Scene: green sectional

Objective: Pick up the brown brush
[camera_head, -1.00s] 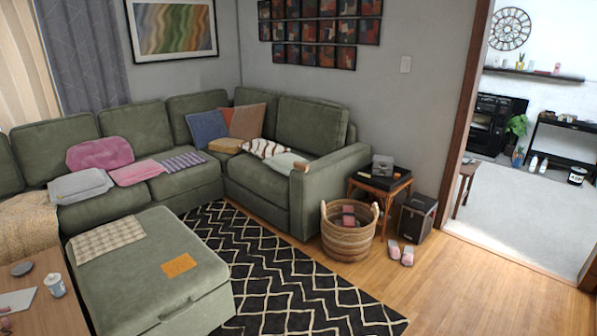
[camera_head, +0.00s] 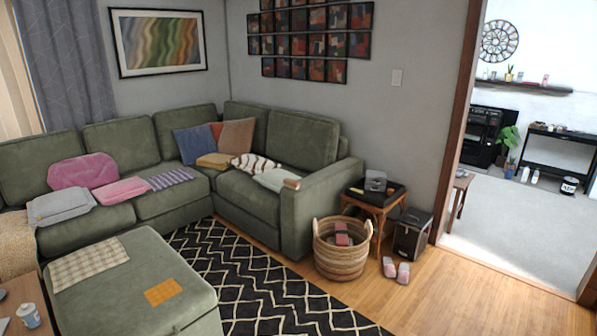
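Neither of my grippers is in view.
A green ottoman (camera_head: 130,262) stands at the lower left, beside a wooden table (camera_head: 22,290). A wicker basket (camera_head: 341,262), a side table (camera_head: 377,211), a dark box (camera_head: 411,236) and pink slippers (camera_head: 396,270) stand right of the sectional. The patterned rug (camera_head: 262,290) and wooden floor in front look clear.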

